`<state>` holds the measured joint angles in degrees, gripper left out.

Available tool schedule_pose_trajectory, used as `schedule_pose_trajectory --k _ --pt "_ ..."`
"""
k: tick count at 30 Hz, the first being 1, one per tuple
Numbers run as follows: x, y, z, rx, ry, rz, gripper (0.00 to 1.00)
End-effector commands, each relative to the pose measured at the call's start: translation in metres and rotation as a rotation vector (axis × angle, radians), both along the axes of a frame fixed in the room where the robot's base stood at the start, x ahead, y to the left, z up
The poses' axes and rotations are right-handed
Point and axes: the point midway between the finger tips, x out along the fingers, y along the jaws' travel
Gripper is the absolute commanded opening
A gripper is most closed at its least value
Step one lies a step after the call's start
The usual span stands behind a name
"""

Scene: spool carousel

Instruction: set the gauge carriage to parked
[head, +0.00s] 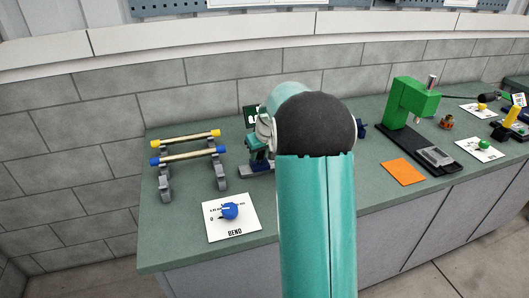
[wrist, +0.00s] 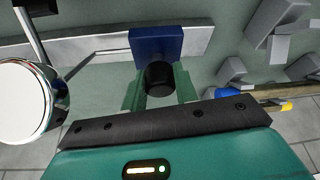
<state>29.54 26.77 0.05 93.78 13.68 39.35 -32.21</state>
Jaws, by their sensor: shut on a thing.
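In the wrist view, the gauge carriage (wrist: 156,42) is a dark blue block on a pale straight rail (wrist: 80,48), with a black round knob (wrist: 160,79) on its near side. My gripper (wrist: 160,88) has its green fingers on both sides of the knob and is shut on it. In the head view, my gripper (head: 258,150) shows only partly, left of my teal arm, which hides most of the gauge. A dark blue piece (head: 362,129) shows right of the arm; I cannot tell what it belongs to. No parked mark is readable.
A chrome round part with a white face (wrist: 24,100) stands close at left in the wrist view. In the head view, a rack with two rods (head: 187,148) and a white card with a blue knob (head: 231,215) are left. A green press (head: 410,100) and orange square (head: 404,172) are right.

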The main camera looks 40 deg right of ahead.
Motion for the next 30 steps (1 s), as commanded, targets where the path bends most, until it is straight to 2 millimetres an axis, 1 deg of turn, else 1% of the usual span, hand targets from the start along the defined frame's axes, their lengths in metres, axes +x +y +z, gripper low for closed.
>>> schedule_pose_trajectory --k 5,6,8,9,17,20,23,26,30 --pt "-0.001 0.001 -0.002 0.003 0.005 0.000 0.00" --pt "-0.001 0.000 -0.002 0.003 0.005 0.000 0.35" --pt "-0.001 0.000 -0.002 0.003 0.004 0.000 0.47" --pt "-0.001 0.000 -0.002 0.003 0.004 0.000 0.50" --pt "-0.001 0.000 0.000 0.002 0.002 -0.001 0.50" --pt "-0.002 0.000 0.005 0.000 0.000 0.000 0.50" --pt "-0.006 0.000 0.016 0.000 -0.001 0.000 0.50" --pt "-0.014 0.001 0.033 -0.001 -0.001 0.000 0.50" --pt "-0.026 0.002 0.063 -0.001 -0.002 0.000 0.50"
